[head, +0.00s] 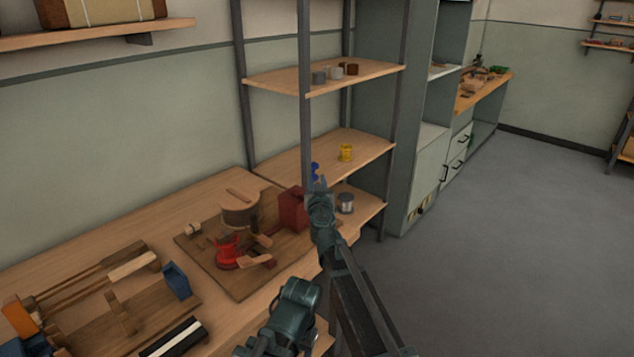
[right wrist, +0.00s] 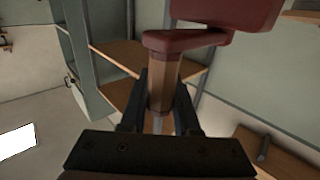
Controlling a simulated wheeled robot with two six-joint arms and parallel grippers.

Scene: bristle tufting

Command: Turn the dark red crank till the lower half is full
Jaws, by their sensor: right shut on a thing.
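The dark red crank shows in the right wrist view, its arm (right wrist: 185,41) above a wooden handle (right wrist: 163,85). The fingers of my right gripper (right wrist: 160,108) are around that handle, one on each side, and shut on it. In the head view a dark red box (head: 293,208) stands at the right end of a brown board; my right gripper (head: 318,190) is just beside it and hides the crank. A round wooden piece (head: 240,212) stands left of the box. Which part is the lower half, and how full it is, cannot be told.
The brown board (head: 195,256) also carries a bright red piece (head: 229,256) and small wooden pieces. Wooden rails, a blue block (head: 176,281) and a black-and-white bar (head: 172,338) lie further left on the bench. A shelf unit (head: 335,150) stands close behind.

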